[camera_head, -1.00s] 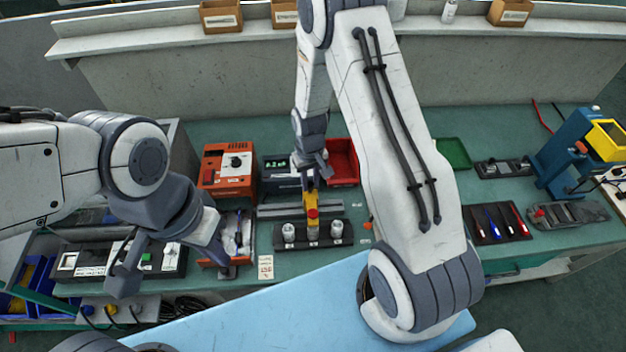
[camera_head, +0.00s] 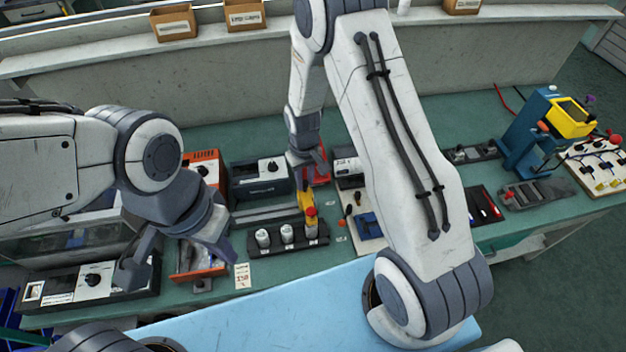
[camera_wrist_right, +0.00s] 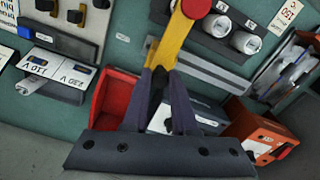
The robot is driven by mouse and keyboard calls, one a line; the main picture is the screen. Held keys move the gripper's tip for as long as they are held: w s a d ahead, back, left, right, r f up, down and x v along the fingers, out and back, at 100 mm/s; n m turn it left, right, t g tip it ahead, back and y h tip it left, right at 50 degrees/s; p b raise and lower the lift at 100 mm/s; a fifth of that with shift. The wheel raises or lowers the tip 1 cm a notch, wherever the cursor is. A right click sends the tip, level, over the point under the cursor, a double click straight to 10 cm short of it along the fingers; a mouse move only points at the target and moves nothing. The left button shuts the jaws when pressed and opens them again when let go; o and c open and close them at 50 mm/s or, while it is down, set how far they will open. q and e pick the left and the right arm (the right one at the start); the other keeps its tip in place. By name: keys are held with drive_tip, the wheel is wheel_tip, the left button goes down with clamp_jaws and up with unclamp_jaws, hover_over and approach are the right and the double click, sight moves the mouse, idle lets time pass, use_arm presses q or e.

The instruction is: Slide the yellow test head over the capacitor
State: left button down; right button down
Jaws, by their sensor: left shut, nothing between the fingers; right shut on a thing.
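My right gripper (camera_head: 308,178) is shut on the yellow test head (camera_head: 306,198), whose red end (camera_head: 310,212) points toward the capacitors. In the right wrist view the test head (camera_wrist_right: 172,42) sits between the dark fingers (camera_wrist_right: 160,95). A black holder (camera_head: 290,246) carries three silver capacitors: left (camera_head: 263,239), middle (camera_head: 287,233) and right (camera_head: 311,228). In the head view the red end appears just behind and above the right capacitor; whether they touch cannot be told. The wrist view shows two capacitors (camera_wrist_right: 245,42). My left gripper (camera_head: 222,248) is shut and empty near the orange tray.
An orange tray (camera_head: 190,270) and an instrument with a dial (camera_head: 85,283) stand left of the holder. A dark power box (camera_head: 258,176) and grey rail (camera_head: 262,214) lie behind it. A red bin (camera_wrist_right: 112,98) is close to my right gripper. A blue press (camera_head: 520,135) stands far right.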

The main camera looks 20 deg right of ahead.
drive_tip(key=c, duration=1.1)
unclamp_jaws()
drive_tip(key=shift+d, duration=0.2)
drive_tip(key=o, duration=0.4)
drive_tip(key=shift+d, duration=0.15)
drive_tip(key=shift+r, duration=0.1)
drive_tip(key=shift+w+r, duration=0.15)
drive_tip(key=shift+r, duration=0.15)
wheel_tip(320, 180, up, 10)
drive_tip(key=b, duration=0.2)
drive_tip(key=shift+b, duration=0.3)
drive_tip(key=shift+f, duration=0.1)
